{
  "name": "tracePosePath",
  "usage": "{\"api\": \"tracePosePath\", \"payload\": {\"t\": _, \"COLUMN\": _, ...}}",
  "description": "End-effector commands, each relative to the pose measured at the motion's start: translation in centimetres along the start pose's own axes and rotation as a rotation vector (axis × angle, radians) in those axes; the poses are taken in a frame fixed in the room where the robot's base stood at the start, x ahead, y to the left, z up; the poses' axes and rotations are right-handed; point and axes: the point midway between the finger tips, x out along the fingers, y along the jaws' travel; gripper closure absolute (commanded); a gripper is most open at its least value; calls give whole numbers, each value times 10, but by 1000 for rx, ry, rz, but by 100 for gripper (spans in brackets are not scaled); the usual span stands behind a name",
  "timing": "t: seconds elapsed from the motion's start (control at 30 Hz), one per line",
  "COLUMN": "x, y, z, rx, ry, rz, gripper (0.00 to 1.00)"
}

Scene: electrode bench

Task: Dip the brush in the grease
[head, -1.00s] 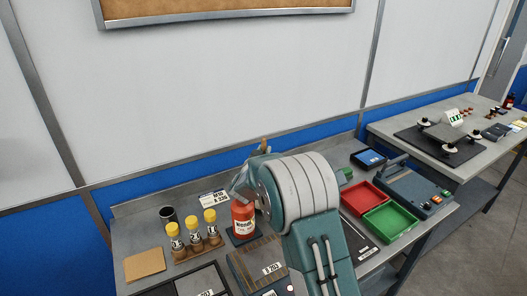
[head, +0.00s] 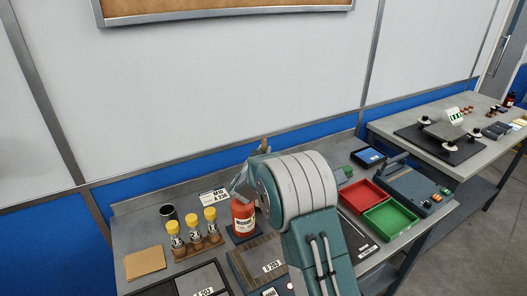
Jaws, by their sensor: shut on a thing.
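A red jar with a white label (head: 243,217), which looks like the grease container, stands upright on the bench left of my arm's large joint. My gripper (head: 241,184) is largely hidden behind that joint; only a pale wedge-shaped part shows above the jar. A short tan tip (head: 264,145), which looks like the end of the brush handle, sticks up just behind the joint. The brush's bristles are hidden, and I cannot tell whether they touch the grease.
Several yellow-capped vials (head: 194,237) stand in a wooden rack left of the jar, near a dark cup (head: 168,213) and a tan pad (head: 145,262). Red (head: 362,197) and green (head: 390,219) trays and a blue-grey device (head: 415,188) are on the right.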

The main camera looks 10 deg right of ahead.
Motion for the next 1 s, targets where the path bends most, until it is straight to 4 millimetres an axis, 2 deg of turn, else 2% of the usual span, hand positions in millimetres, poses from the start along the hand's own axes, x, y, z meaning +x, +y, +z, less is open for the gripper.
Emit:
{"api": "tracePosePath", "payload": {"t": 0.27, "x": 0, "y": 0, "z": 0, "rx": 0, "ry": -3, "rz": 0, "gripper": 100}}
{"api": "tracePosePath", "payload": {"t": 1.0, "x": 0, "y": 0, "z": -50, "rx": 1, "ry": 0, "rz": 0, "gripper": 100}}
